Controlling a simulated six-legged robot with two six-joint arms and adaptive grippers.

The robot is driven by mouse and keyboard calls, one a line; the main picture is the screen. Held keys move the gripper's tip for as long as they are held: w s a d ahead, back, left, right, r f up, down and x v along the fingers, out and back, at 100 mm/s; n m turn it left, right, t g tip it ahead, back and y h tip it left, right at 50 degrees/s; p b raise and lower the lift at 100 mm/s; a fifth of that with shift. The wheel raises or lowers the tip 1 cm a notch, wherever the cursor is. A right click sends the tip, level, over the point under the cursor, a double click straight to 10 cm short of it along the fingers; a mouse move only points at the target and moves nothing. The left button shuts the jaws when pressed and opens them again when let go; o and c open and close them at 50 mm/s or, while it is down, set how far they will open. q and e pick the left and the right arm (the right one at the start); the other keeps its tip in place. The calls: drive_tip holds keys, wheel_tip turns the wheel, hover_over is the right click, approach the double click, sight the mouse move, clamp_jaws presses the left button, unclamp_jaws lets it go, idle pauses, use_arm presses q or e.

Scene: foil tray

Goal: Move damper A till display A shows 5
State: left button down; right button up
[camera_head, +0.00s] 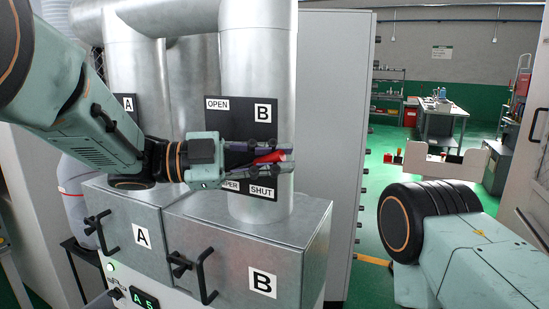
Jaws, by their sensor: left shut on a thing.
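My left gripper (280,163) reaches across from the left and is shut on a red handle (268,157). The handle lies in front of the black plate marked B (240,112), with OPEN at its top and SHUT at its bottom, on the right-hand duct. The plate marked A (124,103) on the left-hand duct is mostly hidden behind my left arm, and no lever shows there. The display (145,301) at the bottom edge seems to read A 5, and its lower part is cut off. My right gripper is out of view; only part of that arm shows.
Metal boxes marked A (126,217) and B (290,245) stand under the ducts, with black handles in front. A tall grey cabinet (332,140) stands to the right. Behind it are a green floor and a workbench (440,110).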

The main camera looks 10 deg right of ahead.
use_arm(q)
drive_tip(key=shift+w+r, duration=0.1)
drive_tip(key=shift+w+a+r+n+h, duration=0.1)
drive_tip(key=shift+a+r+n+h, duration=0.15)
drive_tip(key=shift+r+n+h, duration=0.3)
drive_tip(key=shift+f, duration=0.1)
drive_tip(key=c, duration=1.5)
unclamp_jaws()
drive_tip(key=a, duration=0.4)
drive_tip(key=a+f, duration=0.1)
drive_tip(key=a, duration=0.7)
drive_tip(key=shift+w+f, duration=0.1)
drive_tip(key=shift+f, duration=0.05)
